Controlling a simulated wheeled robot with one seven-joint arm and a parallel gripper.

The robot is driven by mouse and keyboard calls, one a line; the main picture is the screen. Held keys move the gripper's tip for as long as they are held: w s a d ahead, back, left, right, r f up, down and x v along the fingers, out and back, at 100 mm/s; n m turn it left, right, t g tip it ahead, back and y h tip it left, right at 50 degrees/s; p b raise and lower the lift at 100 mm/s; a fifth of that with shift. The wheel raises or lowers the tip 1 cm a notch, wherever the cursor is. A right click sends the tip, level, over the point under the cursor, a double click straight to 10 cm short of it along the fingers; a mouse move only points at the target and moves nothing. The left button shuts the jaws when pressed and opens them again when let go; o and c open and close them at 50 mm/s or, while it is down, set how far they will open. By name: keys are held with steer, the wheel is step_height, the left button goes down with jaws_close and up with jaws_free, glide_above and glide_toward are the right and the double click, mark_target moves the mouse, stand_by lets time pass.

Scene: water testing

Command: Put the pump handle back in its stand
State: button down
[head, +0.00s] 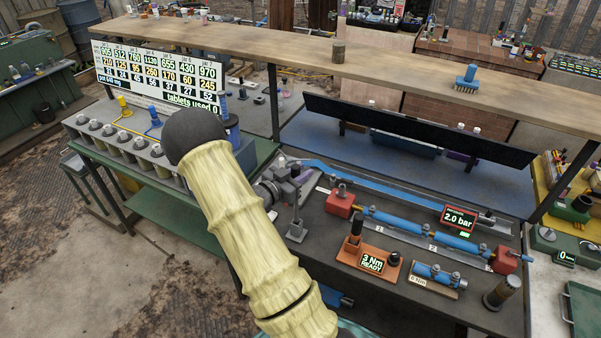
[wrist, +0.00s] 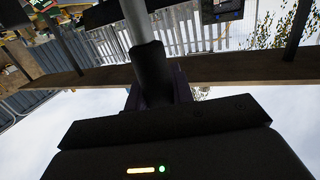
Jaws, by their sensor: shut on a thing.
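My gripper is shut on a dark grip with a grey rod, which I take to be the pump handle (wrist: 138,22). In the wrist view the jaws (wrist: 153,92) close around the dark grip, and the rod runs up and away from them. The held handle cannot be made out clearly there.
A blue pipe rig (head: 415,228) with red end blocks and a 2.0 bar display lies to the right. An orange base (head: 379,264) reads 3 Nm READY in front. A wooden shelf (head: 400,62) spans above the bench. Jars (head: 115,141) line the left bench.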

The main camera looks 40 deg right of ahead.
steer(key=shift+f, duration=0.1)
step_height(320, 180, down, 7)
steer(key=b, duration=0.5)
steer(key=shift+b, duration=0.3)
stand_by(1.0)
steer(key=shift+r, duration=0.2)
steer(key=c, duration=1.1)
jaws_free()
steer(key=a+b, duration=0.1)
steer(key=a, duration=0.4)
steer(key=s+a+r+b, duration=0.1)
steer(key=a, duration=0.5)
steer(key=a+b, duration=0.1)
steer(key=a, duration=0.5)
steer(key=shift+s+a+r+b, duration=0.15)
steer(key=shift+s+r+b, duration=0.05)
steer(key=shift+s+b, duration=0.1)
